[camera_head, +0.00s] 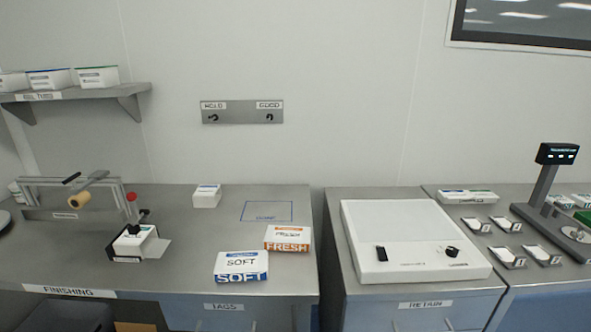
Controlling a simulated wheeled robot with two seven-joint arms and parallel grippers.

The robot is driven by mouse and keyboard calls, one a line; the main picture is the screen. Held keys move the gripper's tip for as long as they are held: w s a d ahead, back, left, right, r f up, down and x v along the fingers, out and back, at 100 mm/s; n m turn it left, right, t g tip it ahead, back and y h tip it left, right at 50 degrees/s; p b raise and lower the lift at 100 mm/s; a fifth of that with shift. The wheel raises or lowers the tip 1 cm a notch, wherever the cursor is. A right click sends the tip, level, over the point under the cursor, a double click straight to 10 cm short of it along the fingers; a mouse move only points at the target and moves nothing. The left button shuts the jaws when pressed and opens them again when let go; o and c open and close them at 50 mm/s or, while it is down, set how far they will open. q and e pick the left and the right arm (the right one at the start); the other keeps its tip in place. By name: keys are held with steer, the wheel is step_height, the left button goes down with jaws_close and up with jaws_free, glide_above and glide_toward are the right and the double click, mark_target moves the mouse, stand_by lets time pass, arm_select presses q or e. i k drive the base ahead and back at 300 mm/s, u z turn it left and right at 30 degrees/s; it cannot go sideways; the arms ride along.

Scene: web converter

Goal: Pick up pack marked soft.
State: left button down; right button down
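The pack marked SOFT (241,265) lies near the front edge of the left steel counter. It has a white top with black lettering and a blue front face that also reads SOFT. A pack marked FRESH (287,238), white on top with an orange front, lies just behind it to the right, close by. Neither of my grippers shows in the head view.
The left counter (185,270) also holds a small white box (207,196), a small device (135,242) and a metal frame with a roller (80,200). A gap separates it from the right counter, where a white flat unit (408,235) stands.

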mark_target(251, 265)
steer(key=z, duration=2.1)
steer(key=i, duration=1.7)
steer(key=u, duration=3.2)
